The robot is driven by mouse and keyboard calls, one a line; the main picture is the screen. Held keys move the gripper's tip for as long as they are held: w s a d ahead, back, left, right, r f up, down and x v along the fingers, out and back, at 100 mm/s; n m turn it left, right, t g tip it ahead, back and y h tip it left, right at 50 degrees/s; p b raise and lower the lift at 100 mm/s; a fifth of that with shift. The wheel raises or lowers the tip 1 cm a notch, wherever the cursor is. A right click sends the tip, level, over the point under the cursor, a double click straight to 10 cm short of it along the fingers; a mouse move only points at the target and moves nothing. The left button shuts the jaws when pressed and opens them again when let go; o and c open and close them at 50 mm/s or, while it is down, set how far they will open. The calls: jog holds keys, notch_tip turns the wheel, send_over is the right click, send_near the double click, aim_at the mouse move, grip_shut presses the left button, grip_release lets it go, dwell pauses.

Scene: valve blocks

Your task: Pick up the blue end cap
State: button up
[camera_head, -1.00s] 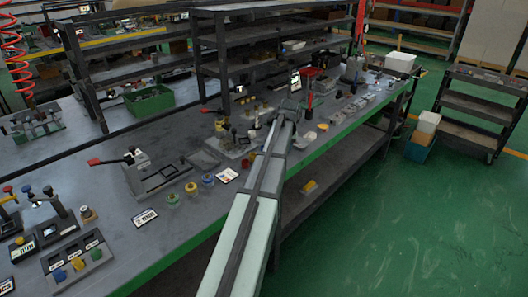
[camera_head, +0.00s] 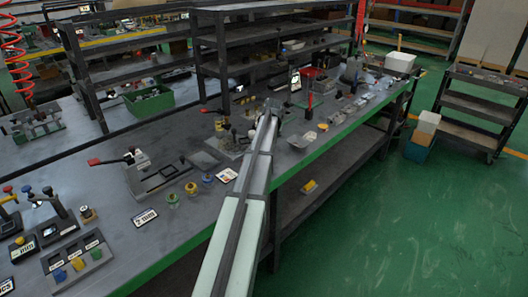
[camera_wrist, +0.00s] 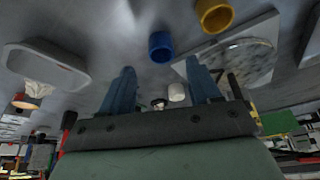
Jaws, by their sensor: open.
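A blue end cap (camera_wrist: 160,47), a short round piece with a dark hollow, sits on the grey surface in the wrist view. My gripper (camera_wrist: 160,67) is open, with its two blue-grey fingers apart and nothing held between them. In the picture the cap lies just past the fingertips, between their lines and nearer the right finger. It does not appear to touch either finger. In the head view my gripper (camera_head: 269,107) is over the middle of the bench, small and partly merged with the clutter. I cannot make out this cap there.
A yellow cap (camera_wrist: 214,14) lies close to the right of the blue one. A grey plate with a round disc (camera_wrist: 240,62) is beside the right finger. A white cap (camera_wrist: 176,92) shows between the fingers. A pale tray (camera_wrist: 45,62) lies left.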

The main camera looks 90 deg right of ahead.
jog(key=shift+x, duration=2.6)
jog(key=shift+w+a, duration=0.1)
jog(key=shift+w, duration=0.05)
jog(key=c, duration=1)
